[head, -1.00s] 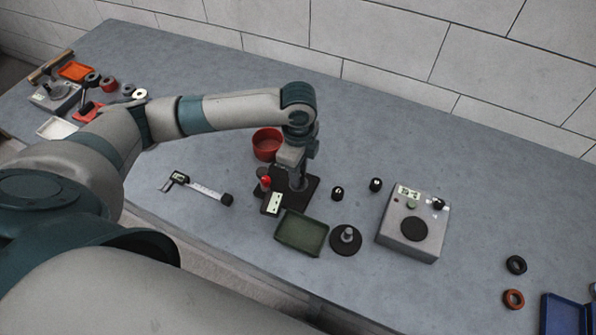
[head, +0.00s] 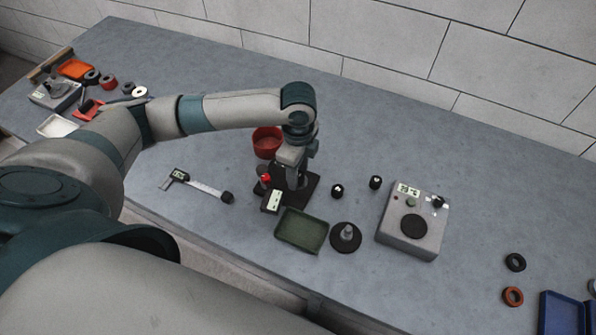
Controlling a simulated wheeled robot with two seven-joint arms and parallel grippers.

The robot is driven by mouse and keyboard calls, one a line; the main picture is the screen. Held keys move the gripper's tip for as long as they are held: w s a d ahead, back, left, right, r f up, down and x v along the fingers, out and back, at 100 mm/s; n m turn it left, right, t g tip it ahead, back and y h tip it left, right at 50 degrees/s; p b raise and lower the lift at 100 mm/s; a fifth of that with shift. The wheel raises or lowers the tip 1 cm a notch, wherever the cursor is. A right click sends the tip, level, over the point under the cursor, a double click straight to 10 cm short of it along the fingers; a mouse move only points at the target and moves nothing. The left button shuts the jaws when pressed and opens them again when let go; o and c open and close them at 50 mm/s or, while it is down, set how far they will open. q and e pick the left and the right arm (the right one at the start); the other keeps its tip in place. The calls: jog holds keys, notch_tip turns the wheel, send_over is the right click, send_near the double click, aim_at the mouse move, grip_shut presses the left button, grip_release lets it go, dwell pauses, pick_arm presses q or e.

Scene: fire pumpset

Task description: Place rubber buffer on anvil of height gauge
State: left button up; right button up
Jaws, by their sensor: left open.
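The height gauge (head: 273,201) stands in the middle of the table, with a dark base, a pale display and a small red part on top. My left gripper (head: 297,176) points down over the back of the gauge's base. Its fingers are open but hard to make out against the dark parts. The gauge's anvil is hidden or too small to tell. Two small black pieces with pale marks on top, a nearer one (head: 337,191) and a farther one (head: 376,183), stand right of the gauge. I cannot tell which object is the rubber buffer. My right gripper is not in view.
A green tray (head: 287,240) and a round black stand (head: 345,246) are in front of the gauge. A red bowl (head: 267,136) is behind it. A caliper (head: 205,189) lies left, a grey tester box (head: 424,245) stands right. The table's back right is clear.

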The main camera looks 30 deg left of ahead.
pick_arm(q)
notch_tip(320, 180, up, 12)
jog(key=b, duration=0.2)
dwell(0.4)
dwell(0.4)
